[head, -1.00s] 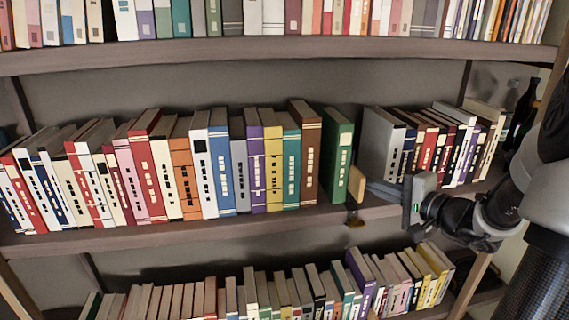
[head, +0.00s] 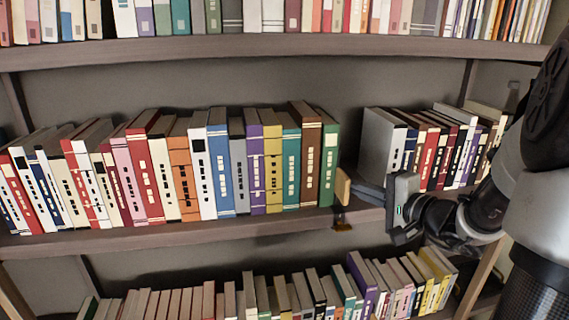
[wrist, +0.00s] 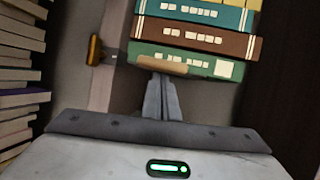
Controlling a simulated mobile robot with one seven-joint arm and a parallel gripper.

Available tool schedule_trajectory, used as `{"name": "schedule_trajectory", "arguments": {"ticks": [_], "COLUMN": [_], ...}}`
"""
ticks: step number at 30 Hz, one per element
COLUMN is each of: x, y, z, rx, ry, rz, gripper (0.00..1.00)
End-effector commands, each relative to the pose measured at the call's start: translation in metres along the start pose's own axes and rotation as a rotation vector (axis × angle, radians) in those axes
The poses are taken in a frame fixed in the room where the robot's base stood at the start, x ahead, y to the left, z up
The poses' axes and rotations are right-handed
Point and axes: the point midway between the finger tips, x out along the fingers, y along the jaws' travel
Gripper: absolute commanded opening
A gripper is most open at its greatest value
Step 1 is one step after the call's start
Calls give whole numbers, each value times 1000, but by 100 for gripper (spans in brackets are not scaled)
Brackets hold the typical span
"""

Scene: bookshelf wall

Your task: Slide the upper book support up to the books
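The upper book support shows as a tan upright plate (head: 342,187) on the middle shelf, right of the green book (head: 328,165). An orange-brown piece (head: 343,224) hangs below at the shelf's front edge and seems to belong to it. My gripper (head: 369,193) reaches in from the right. In the wrist view its two fingers (wrist: 161,95) lie together, tips at the tan plate (wrist: 163,65), which lies against or very near the green book (wrist: 180,57). The green book stands upright beside the brown book (head: 305,150). The exact fingertip contact is hidden.
A row of books (head: 160,175) fills the middle shelf (head: 180,230) to the left. A grey book (head: 377,148) and several others stand behind my gripper to the right. Book rows also fill the shelves above and below.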

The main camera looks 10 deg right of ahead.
Motion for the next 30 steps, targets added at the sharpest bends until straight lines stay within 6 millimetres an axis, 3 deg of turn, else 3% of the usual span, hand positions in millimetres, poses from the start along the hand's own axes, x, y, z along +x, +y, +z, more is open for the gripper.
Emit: {"name": "schedule_trajectory", "arguments": {"ticks": [16,30], "x": [1,-12], "y": [0,3], "z": [2,-31], "rx": [0,-1], "ry": [-4,-1], "rz": [0,-1], "gripper": [0,0]}}
